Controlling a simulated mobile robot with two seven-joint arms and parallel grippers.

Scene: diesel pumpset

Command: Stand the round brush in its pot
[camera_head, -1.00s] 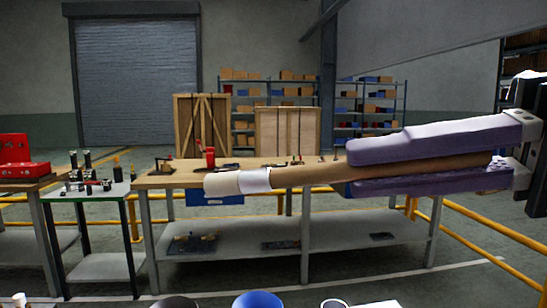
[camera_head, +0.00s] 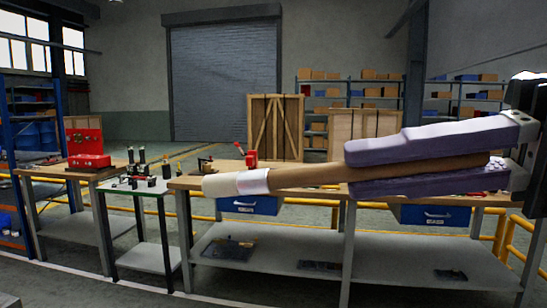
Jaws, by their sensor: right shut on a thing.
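My right gripper (camera_head: 352,171) comes in from the right edge, large and close to the camera. Its two purple-grey fingers, one above the other, are shut on the round brush (camera_head: 306,175). The brush lies nearly level in the air, its brown wooden handle between the fingers. Its pale ferrule and cream tip (camera_head: 222,186) point left. The part of the handle between the fingers is partly hidden. The pot is not in view. My left gripper is not in view.
A long workbench (camera_head: 215,182) with a lower shelf stands behind the brush, with blue drawers (camera_head: 250,205) under its top. A green-topped table (camera_head: 150,187) with small parts and a bench with a red toolbox (camera_head: 89,161) stand left. Yellow rails run behind.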

